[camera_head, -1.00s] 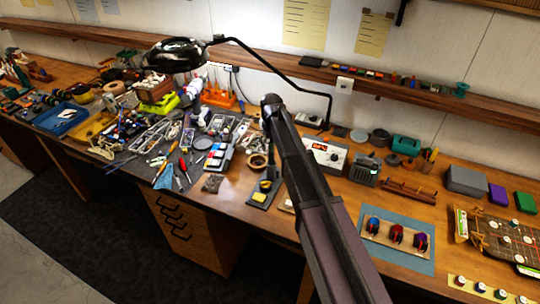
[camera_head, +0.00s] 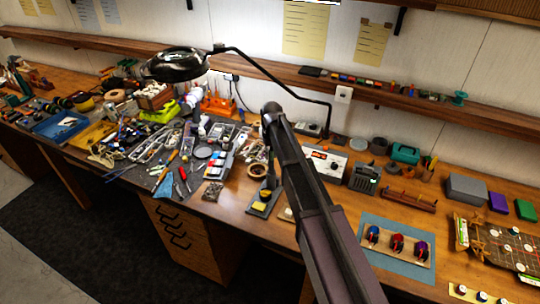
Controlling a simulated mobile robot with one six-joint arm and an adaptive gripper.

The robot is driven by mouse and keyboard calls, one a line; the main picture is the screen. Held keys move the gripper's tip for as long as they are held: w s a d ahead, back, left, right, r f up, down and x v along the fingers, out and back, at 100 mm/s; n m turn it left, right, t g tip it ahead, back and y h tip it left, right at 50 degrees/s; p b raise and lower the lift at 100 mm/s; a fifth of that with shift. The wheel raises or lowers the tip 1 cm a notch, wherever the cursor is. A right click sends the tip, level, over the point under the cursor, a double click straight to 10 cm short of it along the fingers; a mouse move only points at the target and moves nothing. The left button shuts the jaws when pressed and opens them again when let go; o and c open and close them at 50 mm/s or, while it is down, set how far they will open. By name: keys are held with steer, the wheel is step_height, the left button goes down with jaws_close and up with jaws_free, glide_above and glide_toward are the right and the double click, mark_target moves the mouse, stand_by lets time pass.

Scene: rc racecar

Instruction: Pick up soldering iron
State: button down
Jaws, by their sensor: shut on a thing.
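A soldering station (camera_head: 325,162), a pale box with a red display, stands on the bench just right of my arm. A dark stand with a yellow sponge (camera_head: 261,206) sits left of the arm, near the bench's front edge. I cannot make out the soldering iron itself; my arm covers part of the area around the stand. My dark arm runs from the bottom right up to a joint above the bench. My gripper does not show, so I cannot see its fingers or anything in them.
The wooden bench (camera_head: 228,212) is crowded with tools on the left. A black lamp (camera_head: 175,64) reaches over it on a long bent arm. A blue mat (camera_head: 408,266) with coloured parts and a circuit board (camera_head: 505,246) lie at right. A shelf runs along the wall.

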step_height(320, 180, up, 18)
steer(key=p, duration=1.7)
steer(key=shift+f, duration=0.2)
steer(key=s+a+f+b, duration=0.2)
steer(key=s+f+b, duration=0.3)
steer(key=f+b, duration=0.2)
steer(key=shift+s+f+b, duration=0.3)
steer(key=shift+f, duration=0.15)
steer(key=shift+f, duration=0.15)
steer(key=shift+f+b, duration=2.5)
steer(key=shift+b, duration=0.1)
steer(key=shift+f+b, duration=0.6)
steer(key=shift+b, duration=0.05)
stand_by(0.8)
